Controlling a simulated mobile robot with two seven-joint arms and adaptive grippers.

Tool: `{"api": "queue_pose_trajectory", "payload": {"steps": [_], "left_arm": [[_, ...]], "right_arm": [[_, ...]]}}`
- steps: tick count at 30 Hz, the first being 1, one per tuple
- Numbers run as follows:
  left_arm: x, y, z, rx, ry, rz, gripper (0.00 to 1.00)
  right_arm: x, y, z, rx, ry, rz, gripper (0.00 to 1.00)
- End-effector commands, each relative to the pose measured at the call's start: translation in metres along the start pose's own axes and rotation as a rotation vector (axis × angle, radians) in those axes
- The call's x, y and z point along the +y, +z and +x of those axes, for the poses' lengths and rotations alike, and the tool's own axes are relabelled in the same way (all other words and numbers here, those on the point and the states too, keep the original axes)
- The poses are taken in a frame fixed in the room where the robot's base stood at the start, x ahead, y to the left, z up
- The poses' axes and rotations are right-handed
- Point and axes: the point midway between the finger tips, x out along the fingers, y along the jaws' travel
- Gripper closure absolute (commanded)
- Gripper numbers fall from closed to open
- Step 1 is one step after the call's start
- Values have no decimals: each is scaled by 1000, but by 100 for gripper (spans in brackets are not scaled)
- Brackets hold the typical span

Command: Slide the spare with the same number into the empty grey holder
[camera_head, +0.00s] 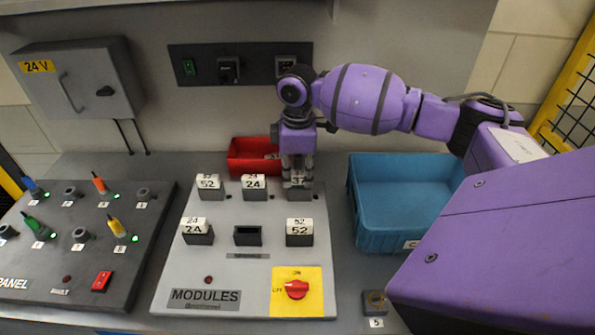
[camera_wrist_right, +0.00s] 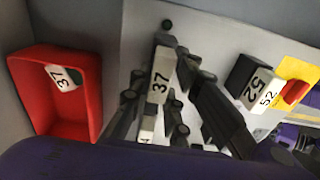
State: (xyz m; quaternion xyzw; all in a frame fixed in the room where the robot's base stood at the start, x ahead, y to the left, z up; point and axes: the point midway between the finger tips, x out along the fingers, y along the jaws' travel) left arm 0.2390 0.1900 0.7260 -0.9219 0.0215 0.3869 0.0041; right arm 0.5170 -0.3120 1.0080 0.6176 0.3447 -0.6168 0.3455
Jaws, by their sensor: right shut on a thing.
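My right gripper (camera_head: 298,172) points down at the top right spot of the grey modules board (camera_head: 215,270). It is shut on a module marked 37 (camera_head: 298,183), which also shows between the fingers in the right wrist view (camera_wrist_right: 160,83). I cannot tell whether that module is fully seated. The empty grey holder (camera_head: 247,236) is in the middle of the front row, dark inside. Another module marked 37 (camera_wrist_right: 64,78) lies in the red bin (camera_wrist_right: 92,95). My left gripper is out of view.
Modules marked 52 (camera_head: 208,187) and 24 (camera_head: 254,188) stand in the back row. Modules marked 24 (camera_head: 197,231) and 52 (camera_head: 299,232) flank the empty holder. A blue crate (camera_head: 385,235) is at right, a red rotary switch (camera_head: 296,290) in front.

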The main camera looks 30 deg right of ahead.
Motion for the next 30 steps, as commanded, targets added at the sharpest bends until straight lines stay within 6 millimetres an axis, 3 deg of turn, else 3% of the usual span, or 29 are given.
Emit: {"api": "queue_pose_trajectory", "payload": {"steps": [17, 18, 22, 30], "left_arm": [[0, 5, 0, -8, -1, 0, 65], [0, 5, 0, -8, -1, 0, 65], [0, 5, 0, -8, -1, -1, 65], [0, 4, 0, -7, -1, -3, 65]], "right_arm": [[0, 0, 15, -1, 0, 0, 100], [0, 0, 14, -1, 0, 0, 80], [0, 0, 14, -1, 0, 0, 62], [0, 0, 14, -1, 0, 0, 61]]}}
